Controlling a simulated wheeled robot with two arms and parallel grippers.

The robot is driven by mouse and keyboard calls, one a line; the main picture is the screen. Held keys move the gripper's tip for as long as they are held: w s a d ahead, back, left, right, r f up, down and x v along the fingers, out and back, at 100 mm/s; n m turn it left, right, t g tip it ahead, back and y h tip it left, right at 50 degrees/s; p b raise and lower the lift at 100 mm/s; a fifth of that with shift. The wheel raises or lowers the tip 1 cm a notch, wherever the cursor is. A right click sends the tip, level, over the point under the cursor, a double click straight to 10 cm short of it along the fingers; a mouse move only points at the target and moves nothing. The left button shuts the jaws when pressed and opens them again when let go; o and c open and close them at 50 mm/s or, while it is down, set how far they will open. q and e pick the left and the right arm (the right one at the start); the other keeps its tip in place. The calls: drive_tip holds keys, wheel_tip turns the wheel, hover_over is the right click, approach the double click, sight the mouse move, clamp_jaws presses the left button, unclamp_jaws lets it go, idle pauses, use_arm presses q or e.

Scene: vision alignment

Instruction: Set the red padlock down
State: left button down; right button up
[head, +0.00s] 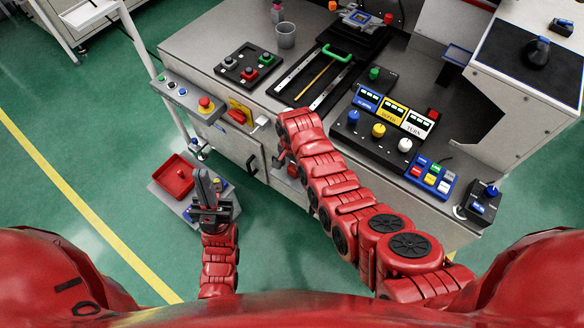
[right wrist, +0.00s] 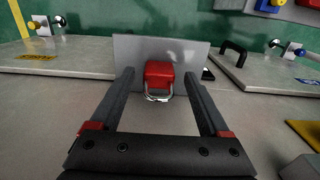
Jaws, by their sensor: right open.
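The red padlock (right wrist: 160,72) shows in the right wrist view, with its silver shackle toward the camera. It is in front of a light grey plate (right wrist: 135,48). My right gripper (right wrist: 158,78) is open, with its two dark fingers on either side of the padlock and small gaps visible beside it. Whether the padlock rests on the plate cannot be told. In the head view my right arm hides most of that spot. My left gripper (head: 205,187) is at the lower left, over a low shelf, with nothing visible in it; its finger gap is unclear.
A red tray (head: 172,180) lies on the low shelf (head: 158,198) beside my left gripper. The workbench carries a button panel (head: 245,64), a grey cup (head: 286,35) and a control box (head: 385,125). The black door handle (right wrist: 233,52) stands near the plate. Green floor is free at left.

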sight(292, 169)
wheel_tip(292, 169, up, 10)
drive_tip(key=shift+r, duration=0.25)
drive_tip(key=shift+f, duration=0.1)
idle(0.5)
